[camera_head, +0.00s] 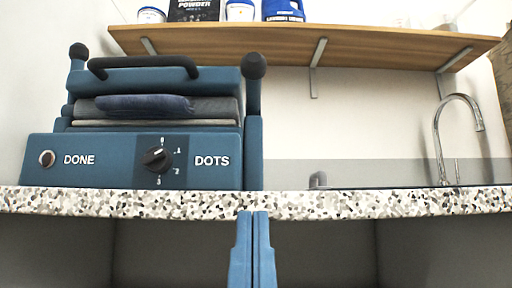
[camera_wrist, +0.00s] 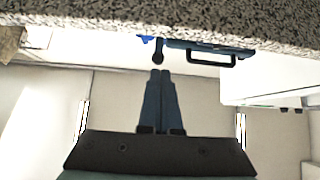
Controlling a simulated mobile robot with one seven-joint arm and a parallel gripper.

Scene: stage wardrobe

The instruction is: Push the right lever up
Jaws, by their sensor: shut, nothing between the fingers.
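A blue press-like machine (camera_head: 110,148) stands on the speckled counter at the left in the head view. Its right lever (camera_head: 253,95) is a blue bar with a dark ball knob (camera_head: 254,66) at its top end. A similar left lever (camera_head: 77,57) is on the other side. My gripper (camera_head: 254,213) is shut and empty. In the head view its fingertips overlap the counter's front edge, below the right lever and apart from it. In the wrist view my gripper (camera_wrist: 160,72) points towards a dark ball knob (camera_wrist: 157,58) near its tips.
The speckled counter (camera_head: 400,204) spans the scene, with a tap (camera_head: 440,140) and sink area at the right. A wooden shelf (camera_head: 380,46) with tubs and bottles hangs above. A dark handle (camera_head: 143,65) crosses the machine's top over folded cloth (camera_head: 145,104).

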